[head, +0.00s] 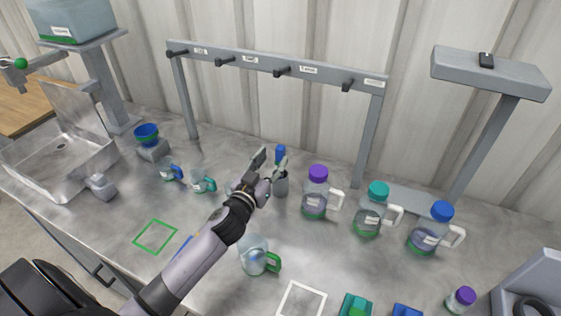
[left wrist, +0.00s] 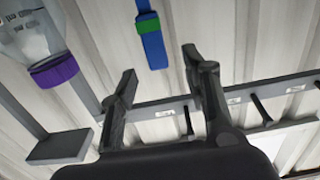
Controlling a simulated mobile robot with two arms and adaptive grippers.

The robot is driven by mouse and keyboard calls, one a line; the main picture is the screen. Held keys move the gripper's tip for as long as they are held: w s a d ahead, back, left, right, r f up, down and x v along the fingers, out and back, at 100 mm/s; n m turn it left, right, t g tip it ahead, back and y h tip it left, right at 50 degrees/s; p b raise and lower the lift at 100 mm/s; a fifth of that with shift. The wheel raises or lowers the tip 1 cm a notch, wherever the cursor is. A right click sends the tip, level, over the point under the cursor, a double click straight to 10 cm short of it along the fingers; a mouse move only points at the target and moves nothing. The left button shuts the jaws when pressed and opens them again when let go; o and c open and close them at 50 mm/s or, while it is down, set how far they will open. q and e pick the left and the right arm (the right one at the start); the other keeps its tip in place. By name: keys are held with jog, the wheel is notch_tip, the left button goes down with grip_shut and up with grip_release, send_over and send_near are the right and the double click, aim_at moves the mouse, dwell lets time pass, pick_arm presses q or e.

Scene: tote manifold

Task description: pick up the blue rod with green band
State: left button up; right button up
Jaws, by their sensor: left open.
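The blue rod with green band (head: 281,151) stands upright in a grey cup-like holder (head: 281,184) near the middle of the bench. In the left wrist view the rod (left wrist: 152,48) shows its blue end and green band ahead of the fingers, within the gap between them in the picture. My left gripper (head: 272,157) is open and beside the rod's upper part in the head view. Its two fingers show spread and empty in the left wrist view (left wrist: 157,68). I cannot tell whether a finger touches the rod. My right gripper is not in view.
Jugs with purple (head: 318,172), teal (head: 378,189) and blue (head: 442,210) lids stand to the right. A rack with pegs (head: 275,66) is behind. A clear mug (head: 253,256) sits near my left forearm. A green outlined square (head: 155,237) on the bench is empty.

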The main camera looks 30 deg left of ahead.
aim_at(279, 152)
pick_arm(q)
jog(key=shift+w, duration=0.25)
jog(key=shift+w+r, duration=0.1)
jog(key=shift+w, duration=0.15)
jog(key=w, duration=0.1)
jog(key=w+p, duration=0.1)
jog(key=w, duration=0.2)
jog(key=shift+w+f+p, duration=0.25)
jog(key=shift+w+p, duration=0.05)
jog(key=shift+w, duration=0.1)
jog(key=shift+s, duration=0.1)
jog(key=shift+c, duration=0.2)
jog(key=shift+c, duration=0.6)
grip_shut()
